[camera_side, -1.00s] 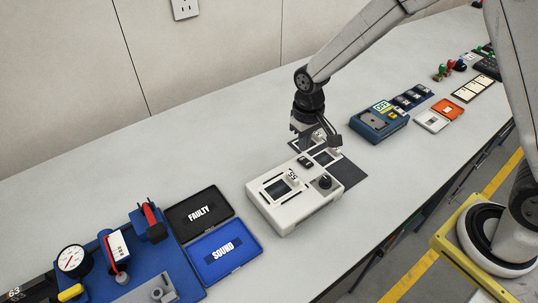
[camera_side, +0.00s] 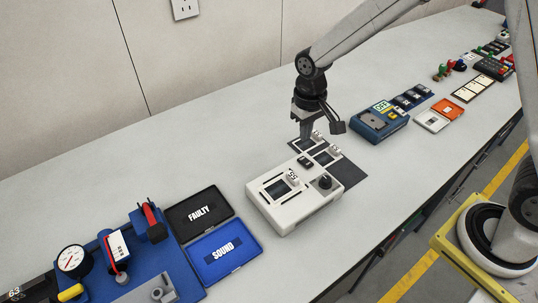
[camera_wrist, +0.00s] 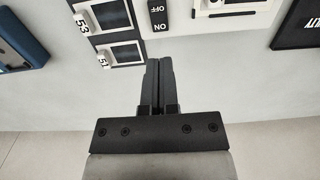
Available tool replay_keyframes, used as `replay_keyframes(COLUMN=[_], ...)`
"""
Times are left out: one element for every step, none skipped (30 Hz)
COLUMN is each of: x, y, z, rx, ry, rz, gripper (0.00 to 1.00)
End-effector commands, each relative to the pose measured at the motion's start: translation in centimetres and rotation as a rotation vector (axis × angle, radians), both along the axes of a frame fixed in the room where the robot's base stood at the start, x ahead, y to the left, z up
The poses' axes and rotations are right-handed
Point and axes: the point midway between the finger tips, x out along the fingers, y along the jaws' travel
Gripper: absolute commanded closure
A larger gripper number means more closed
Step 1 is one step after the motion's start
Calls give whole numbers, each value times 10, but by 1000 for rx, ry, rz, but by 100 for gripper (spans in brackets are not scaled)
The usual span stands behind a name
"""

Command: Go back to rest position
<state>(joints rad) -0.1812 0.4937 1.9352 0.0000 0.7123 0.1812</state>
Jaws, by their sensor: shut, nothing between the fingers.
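My gripper (camera_side: 306,132) is shut and empty in the side view, above the bench behind the white box with a black knob (camera_side: 296,195). In the wrist view my gripper's fingers (camera_wrist: 153,66) lie together with nothing between them. A black ON/OFF switch (camera_wrist: 158,13) shows just beyond the fingertips, and the dark card with framed squares and number tags (camera_wrist: 120,35) lies to their left. In the side view this dark card (camera_side: 352,173) lies flat beside the white box, partly hidden by it.
The black FAULTY tray (camera_side: 184,222) and blue SOUND tray (camera_side: 205,264) lie left of the white box. A blue board with a gauge (camera_side: 150,270) is at the front left. A blue OFF device (camera_side: 371,127) and an orange case (camera_side: 445,113) stand right. Clear bench lies behind.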

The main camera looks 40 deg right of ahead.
Motion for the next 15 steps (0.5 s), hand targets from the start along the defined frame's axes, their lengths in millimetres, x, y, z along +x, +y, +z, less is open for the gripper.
replay_keyframes(x=[-1,-1,-3,-4,-6,-8,-11,-14,-18,-22,-27,-33,-38,-44,-52], y=[-1,-1,-2,-4,-5,-7,-9,-12,-16,-19,-22,-27,-30,-34,-39], z=[0,1,2,2,3,4,6,7,9,10,12,14,16,18,19], rx=[0,0,1,1,2,3,4,4,6,7,7,8,9,10,10], ry=[-1,-2,-5,-8,-11,-17,-23,-27,-37,-44,-52,-65,-74,-85,-98], rz=[0,0,0,-1,-1,-1,-2,-3,-3,-3,-3,-3,-4,-4,-3], gripper=[100,100,100,100,100,100,100,100,100,100,100,100,100,100,100])
